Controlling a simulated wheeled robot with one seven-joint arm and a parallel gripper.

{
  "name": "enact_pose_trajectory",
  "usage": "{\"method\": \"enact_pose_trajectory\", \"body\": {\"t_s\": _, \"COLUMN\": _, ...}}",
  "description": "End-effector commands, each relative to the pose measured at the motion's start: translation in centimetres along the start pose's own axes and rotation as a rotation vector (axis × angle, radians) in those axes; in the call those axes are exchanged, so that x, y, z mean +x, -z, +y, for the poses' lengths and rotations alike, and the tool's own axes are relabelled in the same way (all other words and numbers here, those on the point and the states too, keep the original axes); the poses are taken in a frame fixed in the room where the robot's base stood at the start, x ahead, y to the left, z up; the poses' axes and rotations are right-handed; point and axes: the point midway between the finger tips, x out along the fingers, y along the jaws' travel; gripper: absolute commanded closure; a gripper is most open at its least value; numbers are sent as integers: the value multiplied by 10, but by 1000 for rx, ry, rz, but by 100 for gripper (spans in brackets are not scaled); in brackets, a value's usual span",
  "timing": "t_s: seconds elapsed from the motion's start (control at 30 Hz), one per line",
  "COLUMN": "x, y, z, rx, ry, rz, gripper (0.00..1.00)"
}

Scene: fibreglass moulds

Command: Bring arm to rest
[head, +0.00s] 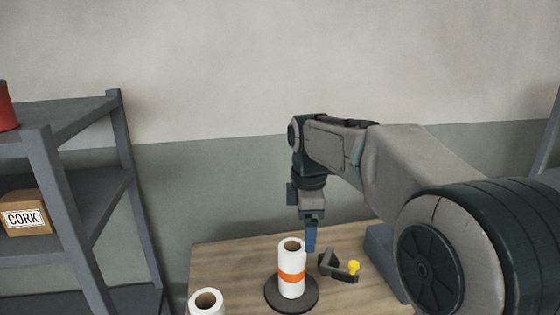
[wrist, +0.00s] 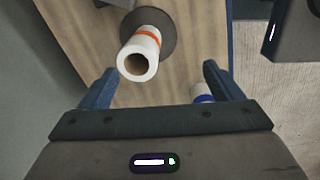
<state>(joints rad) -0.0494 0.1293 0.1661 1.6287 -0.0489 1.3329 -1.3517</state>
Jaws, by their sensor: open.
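My arm reaches from the right in the head view, bent down at the wrist. My gripper (head: 310,236) points down over the wooden table (head: 225,262), close behind and right of a white roll with an orange band (head: 291,266). That roll stands upright on a dark round base (head: 276,299). In the wrist view my gripper (wrist: 157,86) has its two blue fingers wide apart with nothing held between them. The banded roll (wrist: 140,50) shows beyond the fingertips, apart from them.
A second white roll (head: 206,302) stands at the table's front left. A dark bracket with a yellow knob (head: 340,268) sits right of the banded roll. A grey shelf (head: 75,190) with a cork box (head: 26,213) and a red object (head: 7,106) stands at left.

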Motion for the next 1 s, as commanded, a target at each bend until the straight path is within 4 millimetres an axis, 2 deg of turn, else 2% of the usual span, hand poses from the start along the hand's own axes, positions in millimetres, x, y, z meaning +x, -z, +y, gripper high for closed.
{"method": "enact_pose_trajectory", "body": {"t_s": 0.03, "x": 0, "y": -9, "z": -18, "rx": 111, "ry": -18, "rz": -4, "gripper": 14}}
{"method": "enact_pose_trajectory", "body": {"t_s": 0.27, "x": 18, "y": -45, "z": -95, "rx": 681, "ry": -94, "rz": 23, "gripper": 14}}
{"method": "enact_pose_trajectory", "body": {"t_s": 0.4, "x": 39, "y": -62, "z": -143, "rx": 1025, "ry": -128, "rz": 68, "gripper": 14}}
{"method": "enact_pose_trajectory", "body": {"t_s": 0.6, "x": 69, "y": -76, "z": -196, "rx": 1404, "ry": -149, "rz": 138, "gripper": 14}}
{"method": "enact_pose_trajectory", "body": {"t_s": 0.8, "x": 84, "y": -80, "z": -216, "rx": 1561, "ry": -151, "rz": 172, "gripper": 14}}
{"method": "enact_pose_trajectory", "body": {"t_s": 1.0, "x": 84, "y": -80, "z": -216, "rx": 1573, "ry": -150, "rz": 174, "gripper": 14}}
